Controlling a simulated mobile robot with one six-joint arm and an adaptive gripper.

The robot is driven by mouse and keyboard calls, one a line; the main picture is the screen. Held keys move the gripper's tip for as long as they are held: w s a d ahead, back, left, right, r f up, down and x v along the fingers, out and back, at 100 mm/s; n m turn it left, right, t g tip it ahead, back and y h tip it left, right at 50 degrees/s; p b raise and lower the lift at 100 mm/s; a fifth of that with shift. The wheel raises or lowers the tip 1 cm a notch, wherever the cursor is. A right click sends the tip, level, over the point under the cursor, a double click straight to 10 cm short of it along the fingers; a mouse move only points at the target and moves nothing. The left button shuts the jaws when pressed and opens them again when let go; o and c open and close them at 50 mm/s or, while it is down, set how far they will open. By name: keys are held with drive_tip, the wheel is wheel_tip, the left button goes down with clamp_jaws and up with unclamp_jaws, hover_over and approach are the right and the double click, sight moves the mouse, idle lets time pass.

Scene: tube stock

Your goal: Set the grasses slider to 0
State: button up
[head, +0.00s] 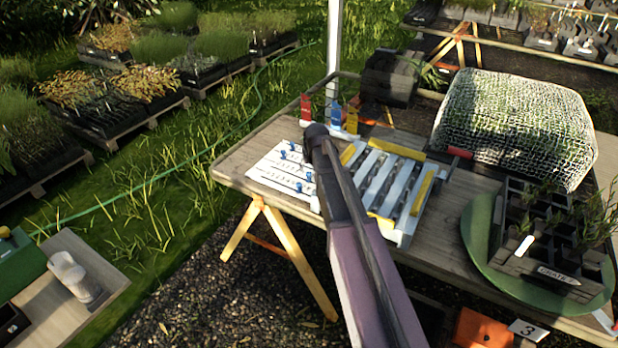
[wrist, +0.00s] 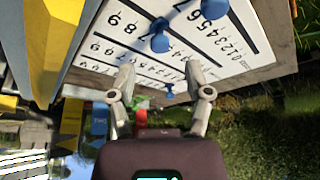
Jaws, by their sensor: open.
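A white slider board (head: 268,172) lies on the left end of the wooden table, with several blue knobs on parallel slots. In the wrist view the board (wrist: 222,42) shows number scales and three blue knobs: one at the top (wrist: 213,8), one mid-board (wrist: 160,42) and one low (wrist: 170,90) near the board's edge. I cannot read which row is grasses. My gripper (wrist: 160,68) is open and empty over the board, its fingers on either side of the low knob in the picture; contact cannot be told. In the head view my arm hides part of the board.
A rack with white and yellow bars (head: 385,185) stands just right of the board. Red, blue and yellow holders (head: 335,115) stand behind it. A mesh-covered crate (head: 515,125) and a green turntable (head: 475,235) with a black crate are further right. Grass lies beyond the table's left edge.

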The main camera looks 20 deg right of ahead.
sight(309, 173)
drive_tip(key=shift+b+x, duration=1.65)
drive_tip(key=shift+x, duration=0.45)
clamp_jaws()
